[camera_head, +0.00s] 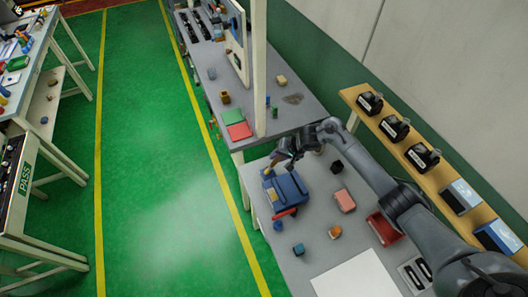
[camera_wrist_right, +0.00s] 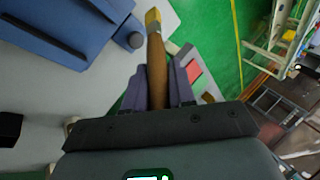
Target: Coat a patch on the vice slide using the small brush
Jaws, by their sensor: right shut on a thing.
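My right gripper (camera_head: 290,157) is above the grey bench at the far end of the blue vice (camera_head: 289,188). In the right wrist view its fingers (camera_wrist_right: 158,85) are shut on the small brush (camera_wrist_right: 156,72), around its brown wooden handle. The brush's yellowish bristle tip points away from the gripper. The vice (camera_wrist_right: 62,25) lies to the upper left of the brush in that view, and the tip appears apart from it. Which surface is the slide, and whether it bears any coating, I cannot tell. My left gripper is out of view.
Near the vice are a red rod-like piece (camera_head: 285,212), a black block (camera_head: 337,167), a pink block (camera_head: 345,201), an orange piece (camera_head: 335,232) and a teal block (camera_head: 298,249). A red tray (camera_head: 384,229) and white sheet (camera_head: 356,277) lie nearer. A wooden shelf (camera_head: 412,165) borders the right.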

